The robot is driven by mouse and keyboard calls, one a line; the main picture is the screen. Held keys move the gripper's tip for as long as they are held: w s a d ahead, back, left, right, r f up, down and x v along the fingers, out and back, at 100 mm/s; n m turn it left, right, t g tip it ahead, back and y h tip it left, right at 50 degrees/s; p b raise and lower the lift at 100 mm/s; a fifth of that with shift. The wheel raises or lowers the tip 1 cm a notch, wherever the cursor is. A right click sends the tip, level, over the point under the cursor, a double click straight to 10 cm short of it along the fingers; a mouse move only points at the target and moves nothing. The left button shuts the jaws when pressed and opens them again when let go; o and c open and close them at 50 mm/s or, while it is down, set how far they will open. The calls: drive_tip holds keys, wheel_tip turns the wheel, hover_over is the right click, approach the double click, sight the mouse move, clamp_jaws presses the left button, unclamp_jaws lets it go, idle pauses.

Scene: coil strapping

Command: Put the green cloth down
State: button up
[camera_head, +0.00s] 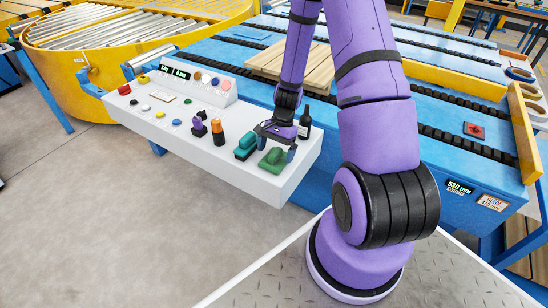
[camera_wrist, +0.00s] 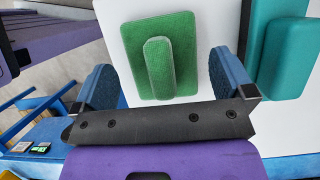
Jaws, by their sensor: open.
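The green cloth (camera_head: 271,163) lies on the white console top (camera_head: 262,183) near its right end. In the wrist view it is a flat green pad with a raised ridge along its middle (camera_wrist: 159,68). My gripper (camera_head: 277,143) is above the cloth, pointing down. In the wrist view its two blue fingers stand apart on either side of the ridge (camera_wrist: 162,82), with nothing held between them. I cannot tell exactly how high the fingertips are above the cloth.
A teal block-like piece (camera_head: 246,146) lies beside the cloth; it also shows in the wrist view (camera_wrist: 277,50). A dark bottle (camera_head: 305,124) stands close to my gripper. An orange and black item (camera_head: 218,132) and buttons are farther left. A wooden pallet (camera_head: 298,68) lies behind.

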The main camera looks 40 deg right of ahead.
drive_tip(key=v, duration=0.9)
wheel_tip(320, 180, up, 11)
drive_tip(key=n+t+h, duration=0.1)
drive_tip(key=n, duration=0.2)
hover_over(273, 151)
drive_tip(key=s+a+r+n+t+h, duration=0.1)
drive_tip(key=s+a+r+n, duration=0.1)
drive_tip(key=r, duration=0.3)
drive_tip(key=s+a+r+n+t+h, duration=0.1)
drive_tip(key=s+a+r+n, duration=0.1)
drive_tip(key=r, duration=0.3)
drive_tip(key=s+a+r+n+t, duration=0.2)
drive_tip(key=s+a+r+n, duration=0.1)
drive_tip(key=s+r, duration=0.3)
drive_tip(key=s+a+r+n+t+h, duration=0.1)
drive_tip(key=s+a+r+n, duration=0.2)
drive_tip(key=s+r, duration=0.3)
drive_tip(key=s+n, duration=0.1)
drive_tip(key=s, duration=0.2)
drive_tip(key=shift+s+a+r+t, duration=0.2)
drive_tip(key=shift+r+t, duration=0.05)
drive_tip(key=shift+t, duration=0.15)
